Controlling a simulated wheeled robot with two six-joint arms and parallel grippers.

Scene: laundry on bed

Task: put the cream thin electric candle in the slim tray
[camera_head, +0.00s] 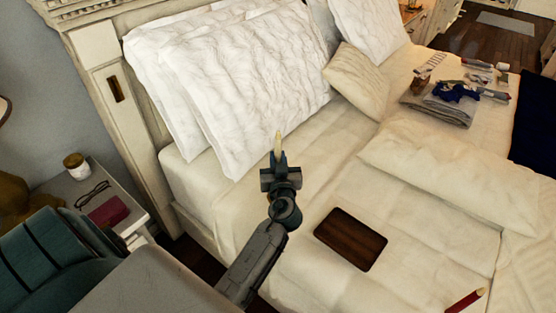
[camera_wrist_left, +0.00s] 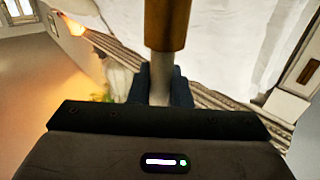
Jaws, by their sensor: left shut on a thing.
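The cream thin electric candle (camera_head: 278,141) stands roughly upright in my left gripper (camera_head: 279,158). The gripper is shut on it, above the bed, with the cream tip showing past the fingers in the head view. In the left wrist view, the candle's pale shaft (camera_wrist_left: 161,84) sits between the fingers and a brown-orange part (camera_wrist_left: 167,25) extends to the top edge. The slim tray (camera_head: 350,239) is dark brown wood, flat and empty on the bed, to the lower right of the gripper and apart from it. My right gripper is out of view.
White pillows (camera_head: 240,85) lean on the headboard (camera_head: 110,75). A dark red stick with a pale tip (camera_head: 465,300) is at lower right. A folded grey cloth (camera_head: 437,108) and small items lie at the far right. The bedspread around the tray is clear.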

